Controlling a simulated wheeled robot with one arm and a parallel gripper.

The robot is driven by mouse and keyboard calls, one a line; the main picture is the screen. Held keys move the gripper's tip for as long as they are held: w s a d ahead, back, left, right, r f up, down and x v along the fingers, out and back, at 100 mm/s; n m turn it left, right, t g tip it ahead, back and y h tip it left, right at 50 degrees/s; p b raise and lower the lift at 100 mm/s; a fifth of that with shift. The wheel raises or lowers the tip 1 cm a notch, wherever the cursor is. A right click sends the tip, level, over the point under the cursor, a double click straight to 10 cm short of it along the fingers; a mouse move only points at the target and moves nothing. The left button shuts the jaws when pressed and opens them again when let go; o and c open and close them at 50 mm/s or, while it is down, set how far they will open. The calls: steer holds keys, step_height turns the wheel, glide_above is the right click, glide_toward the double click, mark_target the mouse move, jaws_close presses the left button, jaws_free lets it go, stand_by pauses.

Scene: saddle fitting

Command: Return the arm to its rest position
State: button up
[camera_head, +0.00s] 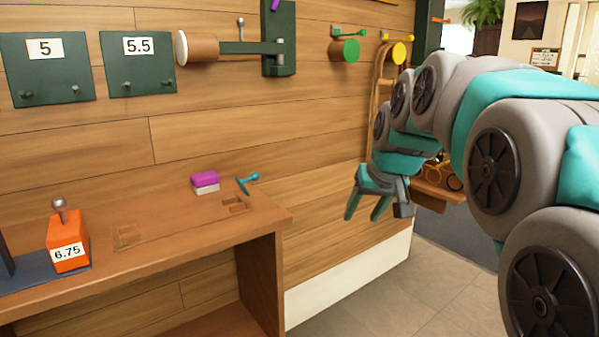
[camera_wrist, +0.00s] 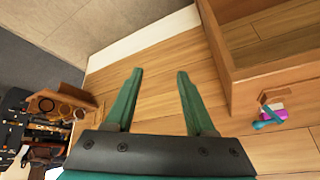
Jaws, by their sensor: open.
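My gripper (camera_head: 370,207) hangs at the end of my teal and grey arm, right of the wooden bench (camera_head: 190,232) and apart from it. Its two green fingers are spread with nothing between them. In the wrist view the gripper (camera_wrist: 158,88) is also open and empty, with the plank wall and white baseboard beyond its fingers. My arm reaches in from the right side of the head view, bent, with the gripper pointing down.
The bench holds an orange block marked 6.75 (camera_head: 68,243), a purple and white block (camera_head: 205,182) and a teal T-handled tool (camera_head: 247,182). Wall plates 5 (camera_head: 46,70) and 5.5 (camera_head: 138,65), a wooden cylinder (camera_head: 197,48) and green (camera_head: 345,50) and yellow (camera_head: 398,53) discs hang above. Tiled floor (camera_head: 430,290) is clear.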

steer(key=s+f+g, duration=0.2)
steer(key=s+f, duration=0.5)
steer(key=s, duration=0.5)
steer(key=s+d+f+g+h, duration=0.1)
steer(key=s+f+g, duration=0.2)
steer(key=s+f, duration=0.5)
steer(key=s+d+f+g, duration=0.1)
steer(key=s+f, duration=0.6)
steer(key=s, duration=0.8)
steer(key=shift+s+d+f+m+g, duration=0.15)
steer(key=shift+s+d+m+g, duration=0.2)
steer(key=shift+g, duration=0.55)
